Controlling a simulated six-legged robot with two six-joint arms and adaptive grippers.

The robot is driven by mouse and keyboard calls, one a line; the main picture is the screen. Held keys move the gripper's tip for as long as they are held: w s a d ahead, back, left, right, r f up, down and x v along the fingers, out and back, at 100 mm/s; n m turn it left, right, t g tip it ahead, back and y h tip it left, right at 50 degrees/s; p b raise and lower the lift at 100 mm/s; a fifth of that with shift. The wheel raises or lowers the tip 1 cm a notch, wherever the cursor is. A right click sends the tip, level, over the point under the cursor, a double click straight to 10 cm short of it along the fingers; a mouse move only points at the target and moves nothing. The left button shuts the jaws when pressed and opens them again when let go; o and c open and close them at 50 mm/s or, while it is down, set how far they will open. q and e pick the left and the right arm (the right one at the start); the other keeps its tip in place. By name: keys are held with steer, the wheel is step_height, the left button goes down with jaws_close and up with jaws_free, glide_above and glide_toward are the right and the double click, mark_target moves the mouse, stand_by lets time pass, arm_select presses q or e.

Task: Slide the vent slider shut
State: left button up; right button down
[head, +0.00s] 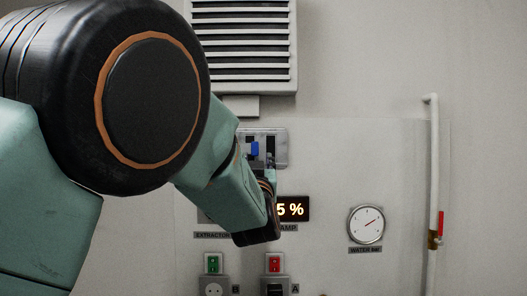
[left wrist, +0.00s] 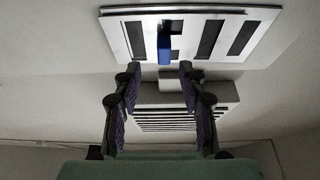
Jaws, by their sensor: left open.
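The vent slider plate (left wrist: 215,28) is white with several dark slots, and a blue tab (left wrist: 165,48) stands out from it left of its middle. My left gripper (left wrist: 160,68) is open and empty in the left wrist view. Its two fingertips point at the plate, one on either side of the tab's line, close to its end. I cannot tell whether they touch it. My right gripper is not in view.
A louvred grille (head: 244,45) is on the wall above the vent. A white pipe (head: 434,160) runs at the right.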

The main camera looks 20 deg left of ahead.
mark_target(255, 149)
arm_select(q)
steer(key=shift+w+a+r+p, duration=0.55)
steer(key=shift+w+a+r, duration=0.35)
steer(key=shift+w+r, duration=0.15)
steer(key=w, duration=0.3)
steer(key=shift+w+r+p, duration=0.2)
steer(key=shift+w+p, duration=0.1)
steer(key=shift+p, duration=0.05)
steer(key=shift+s+a+r, duration=0.25)
steer(key=shift+s+a, duration=0.05)
steer(key=shift+s, duration=0.15)
steer(key=shift+w+d+f, duration=0.25)
steer(key=shift+w, duration=0.25)
steer(key=c, duration=0.5)
steer(key=shift+s+a+r, duration=0.1)
steer(key=shift+s+a, duration=0.1)
steer(key=shift+a, duration=0.05)
jaws_close()
steer(key=shift+d, duration=0.2)
steer(key=shift+a, duration=0.1)
